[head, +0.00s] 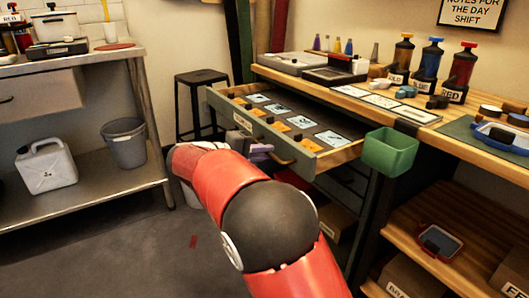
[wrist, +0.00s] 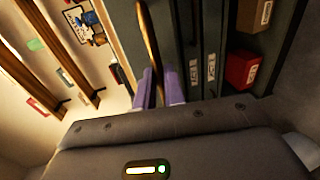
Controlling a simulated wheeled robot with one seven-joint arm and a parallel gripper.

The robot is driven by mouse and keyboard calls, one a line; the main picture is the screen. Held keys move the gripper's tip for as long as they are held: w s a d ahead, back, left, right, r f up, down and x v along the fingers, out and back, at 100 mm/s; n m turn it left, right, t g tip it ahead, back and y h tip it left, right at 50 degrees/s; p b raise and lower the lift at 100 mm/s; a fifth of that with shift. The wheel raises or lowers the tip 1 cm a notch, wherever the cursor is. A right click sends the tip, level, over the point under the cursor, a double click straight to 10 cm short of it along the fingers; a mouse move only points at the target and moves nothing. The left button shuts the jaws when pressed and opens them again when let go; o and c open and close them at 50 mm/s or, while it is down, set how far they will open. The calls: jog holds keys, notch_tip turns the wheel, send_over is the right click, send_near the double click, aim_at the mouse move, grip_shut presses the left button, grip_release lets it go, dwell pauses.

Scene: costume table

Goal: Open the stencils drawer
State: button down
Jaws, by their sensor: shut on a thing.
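The stencils drawer (head: 222,106) is pulled out from under the wooden worktop in the head view. Several stencil cards (head: 298,122) and orange blocks lie inside it. A label sits on its front, too small to read. My gripper (head: 260,150), with purple fingers, is at the drawer front. In the wrist view my gripper (wrist: 160,88) is shut on the brass bar handle (wrist: 150,40), which runs between its fingers. The right end of the handle (head: 283,161) shows past my fingers in the head view.
A green bin (head: 390,151) hangs at the worktop edge, right of the drawer. A black stool (head: 200,82) stands behind the drawer, to its left. A metal table (head: 75,125) with a grey bucket (head: 124,142) stands at the left. The floor between is mostly clear.

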jog(key=c, duration=1.5)
grip_release()
jog(key=v, duration=0.7)
jog(key=shift+s+a, duration=0.25)
jog(key=shift+a, duration=0.1)
